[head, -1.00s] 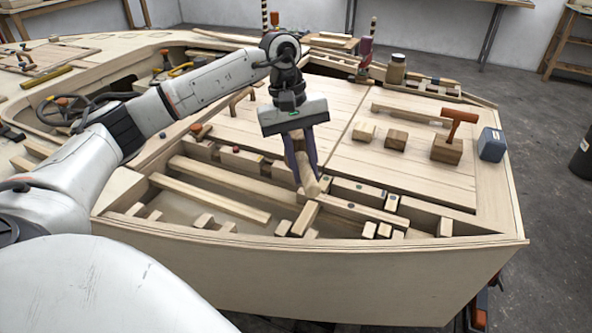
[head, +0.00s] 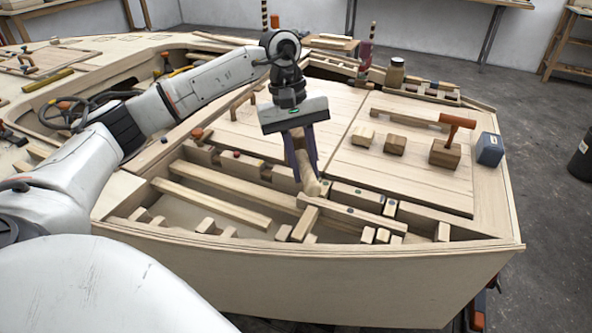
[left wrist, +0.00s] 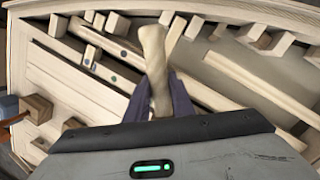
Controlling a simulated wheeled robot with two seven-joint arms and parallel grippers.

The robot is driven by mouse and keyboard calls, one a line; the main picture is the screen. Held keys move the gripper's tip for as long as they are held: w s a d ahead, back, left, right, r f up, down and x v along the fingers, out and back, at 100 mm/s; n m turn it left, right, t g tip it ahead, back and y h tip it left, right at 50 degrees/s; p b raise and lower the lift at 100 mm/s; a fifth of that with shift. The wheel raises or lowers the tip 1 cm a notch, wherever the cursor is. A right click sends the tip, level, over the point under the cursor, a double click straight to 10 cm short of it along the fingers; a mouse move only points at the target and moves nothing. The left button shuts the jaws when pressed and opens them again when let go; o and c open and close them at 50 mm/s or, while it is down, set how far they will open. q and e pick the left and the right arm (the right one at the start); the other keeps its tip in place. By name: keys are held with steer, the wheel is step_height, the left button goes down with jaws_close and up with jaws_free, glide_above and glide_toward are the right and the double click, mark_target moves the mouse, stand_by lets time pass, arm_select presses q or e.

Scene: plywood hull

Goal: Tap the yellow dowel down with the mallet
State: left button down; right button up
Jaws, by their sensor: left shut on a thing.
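My left gripper (head: 303,165) is shut on a pale wooden piece with a flared end (head: 313,187), held above the slotted beam near the hull's front edge. In the left wrist view the piece (left wrist: 154,50) stands out between the fingers; I cannot tell whether it is the mallet. Whether its far end touches the beam is unclear. An orange T-shaped tool (head: 458,121) stands in a wooden block on the deck at the right. Small coloured dowel tops show along the beam left of the gripper, a red one (head: 237,154) among them. I cannot clearly pick out the yellow dowel. My right gripper is not in view.
The deck panels (head: 335,125) right of and behind the gripper are mostly clear. Small wooden blocks (head: 395,144) and a blue-grey box (head: 489,149) sit at the right. A jar (head: 396,74) stands at the back. Open bays with ribs lie in front of the beam.

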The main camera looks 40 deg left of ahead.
mark_target(307, 201)
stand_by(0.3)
arm_select(q)
steer(key=shift+a+h, duration=0.1)
steer(key=shift+h, duration=0.3)
stand_by(0.4)
step_height(307, 201, down, 6)
steer(key=b, duration=0.4)
steer(key=shift+r, duration=0.1)
steer(key=shift+r+p, duration=0.65)
steer(key=shift+r, duration=0.05)
step_height(307, 201, up, 5)
steer(key=p, duration=0.3)
steer(key=shift+f, duration=0.2)
